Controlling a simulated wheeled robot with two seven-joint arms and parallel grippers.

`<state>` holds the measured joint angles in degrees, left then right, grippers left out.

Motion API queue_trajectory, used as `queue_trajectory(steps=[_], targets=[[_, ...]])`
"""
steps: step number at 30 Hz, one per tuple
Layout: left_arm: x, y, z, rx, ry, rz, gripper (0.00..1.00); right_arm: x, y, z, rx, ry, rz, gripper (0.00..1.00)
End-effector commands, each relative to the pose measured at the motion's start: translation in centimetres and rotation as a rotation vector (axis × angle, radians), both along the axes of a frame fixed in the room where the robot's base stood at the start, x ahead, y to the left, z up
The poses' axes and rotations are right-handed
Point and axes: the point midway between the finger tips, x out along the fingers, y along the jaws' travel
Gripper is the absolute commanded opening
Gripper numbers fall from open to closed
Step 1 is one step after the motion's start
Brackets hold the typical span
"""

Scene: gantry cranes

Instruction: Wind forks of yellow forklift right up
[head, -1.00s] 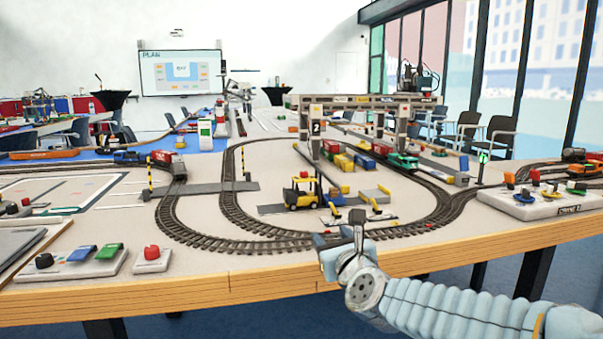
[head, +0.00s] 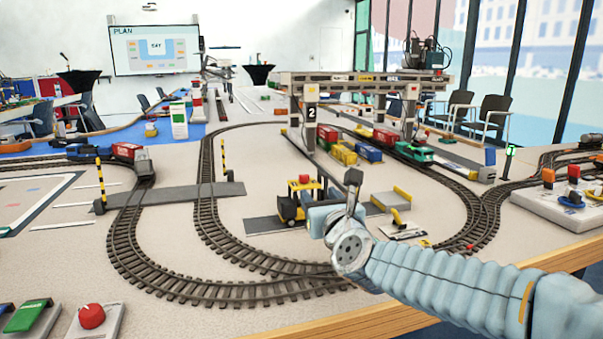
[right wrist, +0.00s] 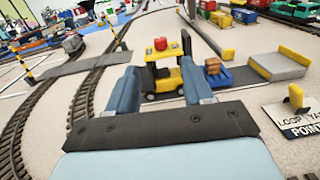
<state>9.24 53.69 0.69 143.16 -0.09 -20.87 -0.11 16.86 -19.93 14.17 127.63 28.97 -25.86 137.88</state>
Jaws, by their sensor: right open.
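The yellow forklift (head: 290,208) stands inside the track loop, with a black mast and a red knob (head: 304,179) on top. In the right wrist view the forklift (right wrist: 168,78) and its red knob (right wrist: 160,43) show beyond and between my fingers. My right gripper (head: 318,212) is open and empty, close in front of the forklift, and hides part of its front and right side in the head view. In the right wrist view its two blue fingers (right wrist: 160,72) are apart. The forks are mostly hidden by the mast. My left gripper is not in view.
A blue pallet with a brown box (right wrist: 213,68) is right of the forklift, beside a grey platform (right wrist: 278,66). A "LOOP / YARD POINT" sign plate (right wrist: 298,118) is near right. Curved track (head: 210,230) surrounds the area; the gantry crane (head: 310,110) stands behind.

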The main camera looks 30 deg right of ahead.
Motion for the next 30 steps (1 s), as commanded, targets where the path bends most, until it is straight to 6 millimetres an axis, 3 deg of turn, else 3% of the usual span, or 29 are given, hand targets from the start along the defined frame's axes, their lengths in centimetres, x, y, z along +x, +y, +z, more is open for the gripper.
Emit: queue_trajectory(steps=[15,21,30], targets=[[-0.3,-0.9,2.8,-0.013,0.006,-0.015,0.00,10.3,-3.0,0.1,0.003,0.002,0.001,0.51],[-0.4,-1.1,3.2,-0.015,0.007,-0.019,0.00,12.1,-3.5,0.0,0.002,0.002,0.001,0.51],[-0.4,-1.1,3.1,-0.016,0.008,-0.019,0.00,12.3,-3.6,-0.1,0.001,0.001,0.001,0.51]])
